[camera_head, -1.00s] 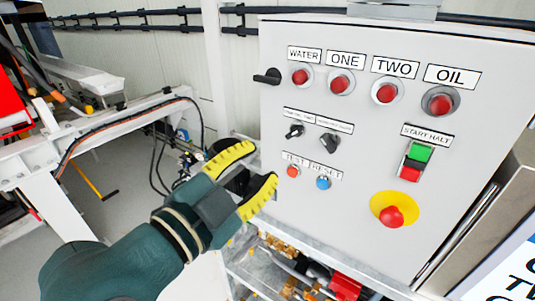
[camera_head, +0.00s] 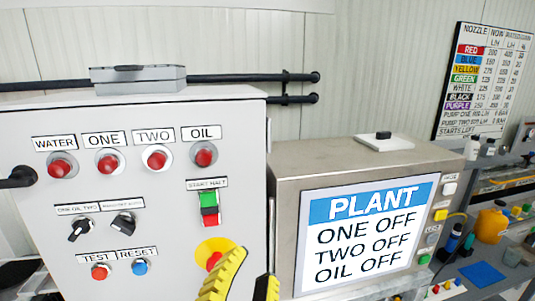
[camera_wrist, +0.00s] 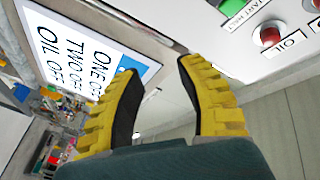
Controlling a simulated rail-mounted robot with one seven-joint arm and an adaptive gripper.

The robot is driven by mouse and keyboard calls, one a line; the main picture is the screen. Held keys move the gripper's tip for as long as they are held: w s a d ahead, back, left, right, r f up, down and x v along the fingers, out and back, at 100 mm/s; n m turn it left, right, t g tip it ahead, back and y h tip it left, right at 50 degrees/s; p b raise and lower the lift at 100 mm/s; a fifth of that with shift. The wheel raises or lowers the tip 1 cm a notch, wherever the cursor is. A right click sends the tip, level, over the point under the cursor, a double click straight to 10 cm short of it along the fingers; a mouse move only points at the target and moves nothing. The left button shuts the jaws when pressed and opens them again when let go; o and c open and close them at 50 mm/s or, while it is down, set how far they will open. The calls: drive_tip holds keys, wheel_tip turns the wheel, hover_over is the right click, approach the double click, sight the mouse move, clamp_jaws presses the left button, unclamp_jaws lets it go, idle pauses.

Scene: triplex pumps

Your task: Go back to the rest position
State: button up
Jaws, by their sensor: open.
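My gripper (camera_head: 246,282) has yellow ridged fingers and shows at the bottom of the head view, in front of the lower right part of the grey control panel (camera_head: 100,190). In the wrist view my gripper (camera_wrist: 158,75) is open, with nothing between its fingers. One finger partly covers the red stop button (camera_head: 213,258) on its yellow plate in the head view. The red and green start/halt switch (camera_head: 209,208) is above it. My arm is mostly below the picture.
A screen (camera_head: 365,235) reading PLANT, ONE OFF, TWO OFF, OIL OFF stands right of the panel. A cluttered bench with a yellow jug (camera_head: 491,225) and a blue mat (camera_head: 482,274) is farther right. A nozzle chart (camera_head: 485,80) hangs on the wall.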

drive_tip(key=s+d+r+n+t+h, duration=0.1)
drive_tip(key=s+d+n+t+h, duration=0.15)
drive_tip(key=d, duration=1.15)
drive_tip(key=s+a+r+n+t+y+p, duration=0.1)
drive_tip(key=r+n+p, duration=0.3)
drive_tip(key=r+p, duration=1)
drive_tip(key=s+a+r+n+y+p, duration=0.1)
drive_tip(key=s+r+n+y+p, duration=0.1)
drive_tip(key=r+p, duration=1.3)
wheel_tip(320, 180, up, 4)
drive_tip(key=shift+s+a+f+n+t+y, duration=0.2)
drive_tip(key=shift+a+n+t+y, duration=0.2)
drive_tip(key=shift+n+y, duration=0.45)
clamp_jaws()
